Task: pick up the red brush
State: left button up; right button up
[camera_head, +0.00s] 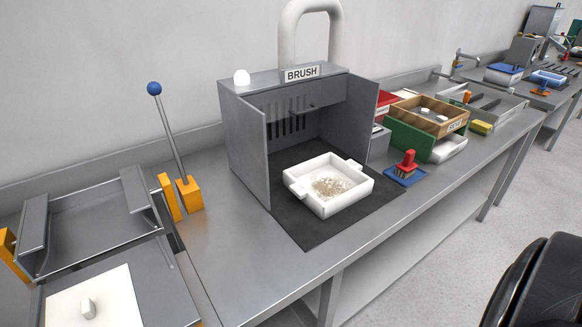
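The red brush (407,161) stands upright on a small blue pad (396,178) on the steel bench, to the right of the grey box labelled BRUSH. Its bristle end is down against the pad and the red handle is up. Neither of my grippers shows in the head view, so I see nothing holding or touching the brush.
A white tray (298,190) with pale crumbs sits on a dark mat (310,235) before the open-doored grey box (244,125). Green holders (410,141) and a wooden tray (402,109) stand behind the brush. A blue-knobbed lever (168,125) stands left. The bench front (262,273) is clear.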

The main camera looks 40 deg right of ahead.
aim_at(406, 169)
jog(key=j+z, duration=0.2)
jog(key=z, duration=0.15)
jog(key=i+j+z, duration=0.1)
jog(key=j+z, duration=0.25)
jog(key=l, duration=0.1)
